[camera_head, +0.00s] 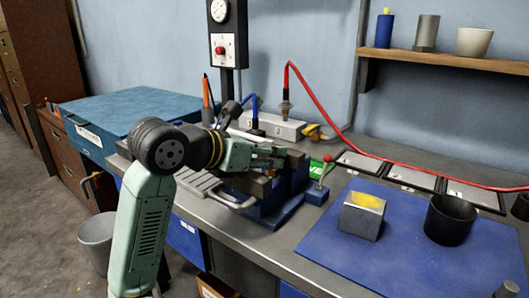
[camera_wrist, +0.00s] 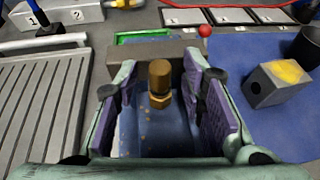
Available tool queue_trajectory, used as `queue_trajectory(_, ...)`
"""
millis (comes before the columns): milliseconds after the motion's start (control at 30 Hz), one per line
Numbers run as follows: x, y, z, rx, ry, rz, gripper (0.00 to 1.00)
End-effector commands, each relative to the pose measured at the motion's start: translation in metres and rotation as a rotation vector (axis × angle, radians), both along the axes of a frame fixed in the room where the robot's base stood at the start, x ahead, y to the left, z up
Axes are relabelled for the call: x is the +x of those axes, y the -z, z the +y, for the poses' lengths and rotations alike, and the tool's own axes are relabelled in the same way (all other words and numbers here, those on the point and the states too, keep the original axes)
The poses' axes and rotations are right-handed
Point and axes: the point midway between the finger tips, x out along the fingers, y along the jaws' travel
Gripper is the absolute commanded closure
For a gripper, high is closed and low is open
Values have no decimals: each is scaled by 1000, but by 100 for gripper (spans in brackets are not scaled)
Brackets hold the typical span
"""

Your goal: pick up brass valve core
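The brass valve core (camera_wrist: 160,84) stands upright in the wrist view, with a rounded top and a wider nut-like collar below. It is at the blue vise (camera_wrist: 150,125), in front of its grey jaw block (camera_wrist: 150,52); how it is held there cannot be told. My gripper (camera_wrist: 159,88) is open, with one purple-padded finger on each side of the core and visible gaps to both. In the head view my gripper (camera_head: 268,154) is over the vise (camera_head: 275,200), and the core cannot be made out there.
A metal block with a yellow top (camera_head: 363,214) and a black cup (camera_head: 450,219) stand on a blue mat (camera_head: 400,262) to the right. A red-knobbed lever (camera_head: 326,160) stands beside the vise. Numbered trays (camera_head: 411,177) and a red hose (camera_head: 328,118) lie behind.

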Motion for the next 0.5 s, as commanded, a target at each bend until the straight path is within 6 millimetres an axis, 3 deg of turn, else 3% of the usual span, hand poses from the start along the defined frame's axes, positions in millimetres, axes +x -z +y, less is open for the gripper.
queue_trajectory(500,0,0,0,0,0,0,100)
